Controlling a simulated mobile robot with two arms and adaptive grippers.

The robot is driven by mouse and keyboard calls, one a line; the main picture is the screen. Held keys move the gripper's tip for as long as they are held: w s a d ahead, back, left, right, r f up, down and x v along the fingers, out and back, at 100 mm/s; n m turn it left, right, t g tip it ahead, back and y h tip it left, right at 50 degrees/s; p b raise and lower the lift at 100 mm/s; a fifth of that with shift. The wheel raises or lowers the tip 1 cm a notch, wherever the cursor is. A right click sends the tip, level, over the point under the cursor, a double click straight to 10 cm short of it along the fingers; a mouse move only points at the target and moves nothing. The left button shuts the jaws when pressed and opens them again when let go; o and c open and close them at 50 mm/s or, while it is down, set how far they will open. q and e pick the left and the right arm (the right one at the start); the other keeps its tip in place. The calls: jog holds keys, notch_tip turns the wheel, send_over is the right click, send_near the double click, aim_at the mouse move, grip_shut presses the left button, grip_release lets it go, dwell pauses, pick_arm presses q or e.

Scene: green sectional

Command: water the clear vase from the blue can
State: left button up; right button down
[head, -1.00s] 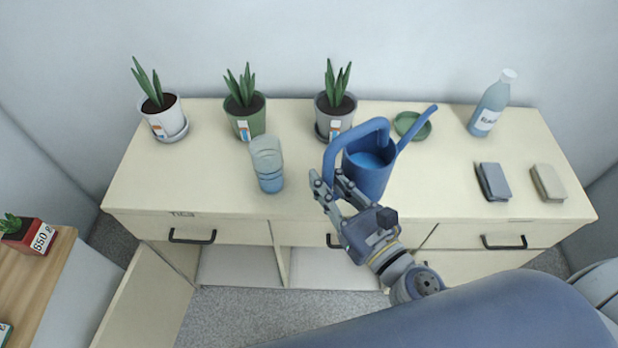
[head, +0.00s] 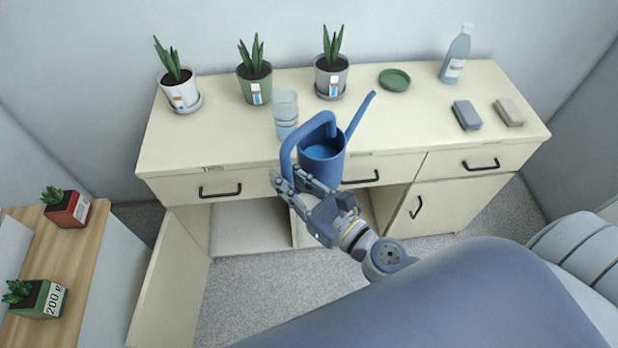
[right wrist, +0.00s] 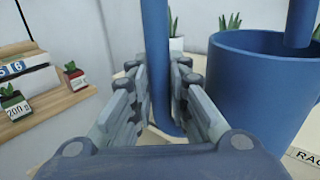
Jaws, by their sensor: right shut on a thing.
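The blue can (head: 322,165) hangs in front of the sideboard's front edge, roughly upright, with water visible inside. Its spout points up and to the right. My right gripper (head: 290,182) is shut on the can's handle; in the right wrist view the gripper (right wrist: 165,95) has the handle between its fingers, with the can's body (right wrist: 262,85) to the right. The clear vase (head: 285,112) stands on the sideboard, behind and left of the can, with bluish lower part. My left gripper is not in view.
On the sideboard (head: 220,140) stand a white-potted plant (head: 182,92), a green-potted plant (head: 255,85), a grey-potted plant (head: 331,77), a green saucer (head: 395,80), a bottle (head: 456,56) and two small blocks (head: 466,115). A wooden shelf (head: 75,255) with potted plants is at left.

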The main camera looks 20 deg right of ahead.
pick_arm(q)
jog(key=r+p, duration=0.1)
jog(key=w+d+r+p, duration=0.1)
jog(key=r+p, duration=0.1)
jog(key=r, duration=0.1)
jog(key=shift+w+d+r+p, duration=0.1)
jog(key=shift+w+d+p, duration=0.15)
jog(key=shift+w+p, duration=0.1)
pick_arm(e)
jog(key=w+a+f+n+g+y, duration=0.1)
jog(key=w+a+n+g+y, duration=0.4)
jog(key=y, duration=0.3)
jog(key=shift+w+a+g, duration=0.15)
jog(key=shift+a+g, duration=0.25)
jog(key=shift+g, duration=0.4)
pick_arm(q)
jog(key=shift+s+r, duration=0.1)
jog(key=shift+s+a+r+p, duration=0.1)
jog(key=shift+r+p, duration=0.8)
jog(key=shift+p, duration=0.1)
pick_arm(e)
jog(key=shift+r+m, duration=0.4)
jog(key=shift+r, duration=0.5)
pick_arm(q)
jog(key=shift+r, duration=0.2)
pick_arm(e)
jog(key=shift+r, duration=0.15)
